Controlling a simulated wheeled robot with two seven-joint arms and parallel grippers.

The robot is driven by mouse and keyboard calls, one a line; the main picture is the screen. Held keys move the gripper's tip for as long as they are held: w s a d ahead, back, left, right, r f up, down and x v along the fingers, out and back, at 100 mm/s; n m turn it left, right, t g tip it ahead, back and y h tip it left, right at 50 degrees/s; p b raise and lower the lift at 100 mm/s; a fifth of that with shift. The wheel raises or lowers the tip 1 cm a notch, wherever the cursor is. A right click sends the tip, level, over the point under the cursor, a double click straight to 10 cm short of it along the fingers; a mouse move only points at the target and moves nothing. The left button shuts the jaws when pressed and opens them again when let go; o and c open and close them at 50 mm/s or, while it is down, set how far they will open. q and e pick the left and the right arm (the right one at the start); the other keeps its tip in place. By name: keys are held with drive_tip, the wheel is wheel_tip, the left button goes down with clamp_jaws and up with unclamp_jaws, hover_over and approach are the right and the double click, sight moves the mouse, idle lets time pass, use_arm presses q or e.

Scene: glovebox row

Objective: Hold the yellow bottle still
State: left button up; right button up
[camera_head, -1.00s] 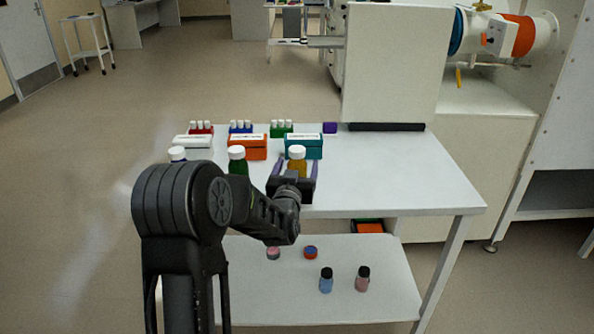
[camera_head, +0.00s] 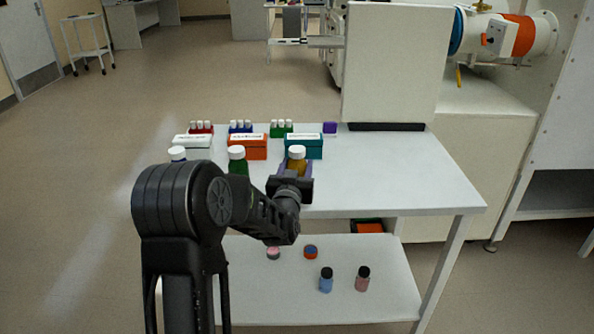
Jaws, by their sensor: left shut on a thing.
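The yellow bottle (camera_head: 297,163), amber with a white cap, stands upright on the white table (camera_head: 400,180) near its front edge. My left gripper (camera_head: 296,172) reaches in from the left and is shut on the yellow bottle, with its purple fingers on both sides of it. The gripper body hides the bottle's lower part. My right gripper does not show.
A green bottle (camera_head: 237,160) and another white-capped bottle (camera_head: 177,154) stand to the left, close to my arm. White, orange (camera_head: 247,148) and teal (camera_head: 304,147) boxes stand behind. The lower shelf holds blue (camera_head: 326,280) and pink (camera_head: 362,279) bottles. The table's right side is clear.

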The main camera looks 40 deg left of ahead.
sight(297, 149)
use_arm(q)
drive_tip(key=shift+c, duration=0.4)
drive_tip(key=shift+r, duration=0.15)
wheel_tip(297, 149, up, 10)
drive_tip(key=shift+f+p, duration=0.1)
drive_tip(key=shift+p, duration=0.25)
drive_tip(key=o, duration=0.9)
drive_tip(key=shift+c, duration=0.2)
clamp_jaws()
